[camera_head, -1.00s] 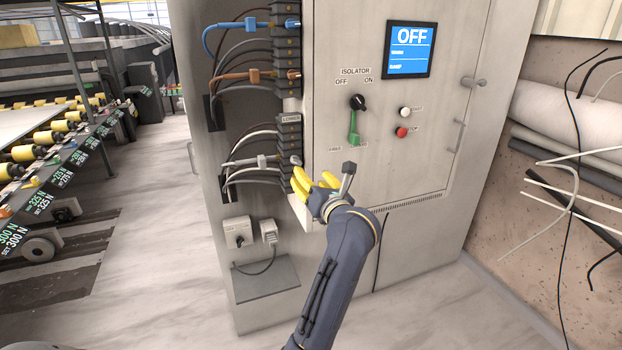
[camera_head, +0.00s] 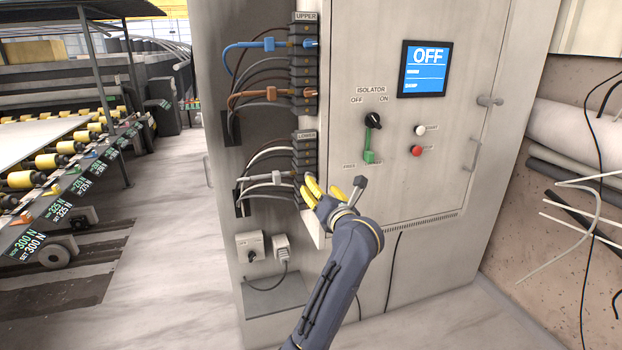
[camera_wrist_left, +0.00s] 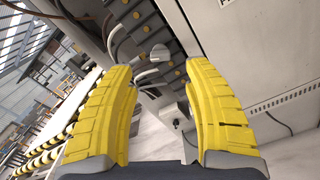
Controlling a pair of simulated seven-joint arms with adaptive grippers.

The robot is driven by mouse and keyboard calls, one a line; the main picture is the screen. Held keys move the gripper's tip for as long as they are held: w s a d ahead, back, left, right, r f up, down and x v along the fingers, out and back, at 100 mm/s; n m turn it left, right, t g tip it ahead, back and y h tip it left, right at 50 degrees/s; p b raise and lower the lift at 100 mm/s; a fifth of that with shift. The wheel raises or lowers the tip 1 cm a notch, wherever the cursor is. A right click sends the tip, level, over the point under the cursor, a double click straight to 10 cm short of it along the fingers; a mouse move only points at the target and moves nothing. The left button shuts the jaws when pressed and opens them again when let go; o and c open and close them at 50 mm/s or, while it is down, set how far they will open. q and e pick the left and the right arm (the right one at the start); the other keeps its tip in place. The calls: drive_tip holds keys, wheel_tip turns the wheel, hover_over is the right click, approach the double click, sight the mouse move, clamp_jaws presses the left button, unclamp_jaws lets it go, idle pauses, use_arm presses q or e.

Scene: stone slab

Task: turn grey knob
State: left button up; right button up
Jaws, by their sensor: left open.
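A small grey knob (camera_wrist_left: 160,53) shows in the left wrist view between the finger tips, in front of the dark terminal block. In the head view it sits at the right end of the grey cable lead, by the block marked LOWER (camera_head: 304,150), mostly hidden behind the fingers. My left gripper (camera_head: 314,188) has yellow fingers and is at the lower end of that block. In the left wrist view its fingers (camera_wrist_left: 158,85) are wide apart with nothing between them, and the knob lies beyond the tips. My right gripper is not in view.
Blue (camera_head: 268,44) and brown (camera_head: 270,93) cable leads run into the upper block. A switch box (camera_head: 250,246) is mounted lower down. Rollers (camera_head: 45,160) stand at the left.

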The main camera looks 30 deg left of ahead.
use_arm(q)
drive_tip(key=x, duration=0.8)
drive_tip(key=shift+w+a, duration=0.15)
drive_tip(key=c, duration=1.1)
clamp_jaws()
drive_tip(key=shift+r, duration=0.1)
